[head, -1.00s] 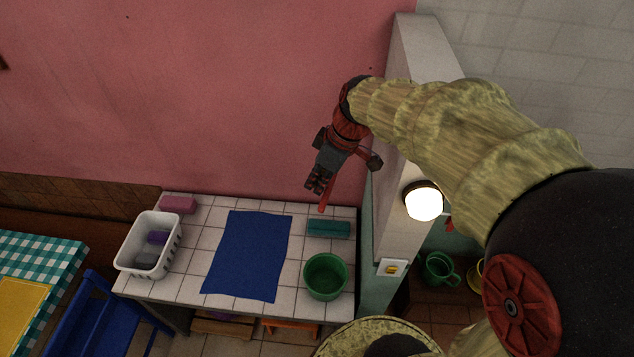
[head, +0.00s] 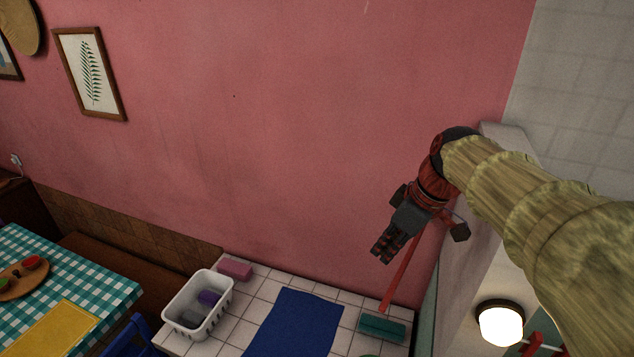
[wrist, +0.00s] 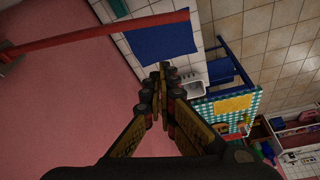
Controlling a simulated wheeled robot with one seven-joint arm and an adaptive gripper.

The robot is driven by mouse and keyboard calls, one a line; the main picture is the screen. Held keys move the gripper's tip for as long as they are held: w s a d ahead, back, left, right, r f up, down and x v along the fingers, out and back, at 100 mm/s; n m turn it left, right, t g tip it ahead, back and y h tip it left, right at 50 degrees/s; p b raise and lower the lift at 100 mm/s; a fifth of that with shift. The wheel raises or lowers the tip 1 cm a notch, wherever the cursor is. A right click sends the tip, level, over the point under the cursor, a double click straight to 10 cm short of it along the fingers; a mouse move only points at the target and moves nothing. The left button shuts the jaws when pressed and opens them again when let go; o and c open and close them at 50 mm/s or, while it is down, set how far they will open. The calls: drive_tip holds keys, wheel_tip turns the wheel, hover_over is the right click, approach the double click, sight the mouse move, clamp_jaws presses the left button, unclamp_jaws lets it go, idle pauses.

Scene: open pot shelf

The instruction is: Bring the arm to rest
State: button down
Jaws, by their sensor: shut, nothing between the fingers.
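My gripper (head: 381,254) hangs at the end of my raised arm in the head view, in front of the pink wall and above the tiled counter. Its fingers point down and to the left. The fingers are shut with nothing between them; in the wrist view the fingertips (wrist: 164,78) meet. My gripper appears clear of the counter and the things on it. A thin red bar (head: 400,275) shows beside and below the gripper in the head view. It crosses the upper left of the wrist view (wrist: 100,34), apart from the fingers.
The tiled counter (head: 260,290) bears a blue mat (head: 295,325), a white basket (head: 197,305), a pink block (head: 235,269) and a teal block (head: 382,328). A white partition (head: 470,265) with a lit lamp (head: 500,323) stands right. A checkered table (head: 105,285) is left.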

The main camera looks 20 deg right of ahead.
drive_tip(key=s+a+f+m+t+h+b, duration=0.1)
drive_tip(key=s+a+f+m+b, duration=0.2)
drive_tip(key=s+f+b, duration=0.4)
drive_tip(key=s+a+f+m+t+h+b, duration=0.1)
drive_tip(key=s+a+f+m+b, duration=0.3)
drive_tip(key=f+b, duration=0.6)
drive_tip(key=s+a+f, duration=0.2)
drive_tip(key=s+f, duration=0.1)
drive_tip(key=f, duration=0.1)
drive_tip(key=shift+s+t, duration=0.25)
drive_tip(key=shift+t, duration=0.05)
idle(0.9)
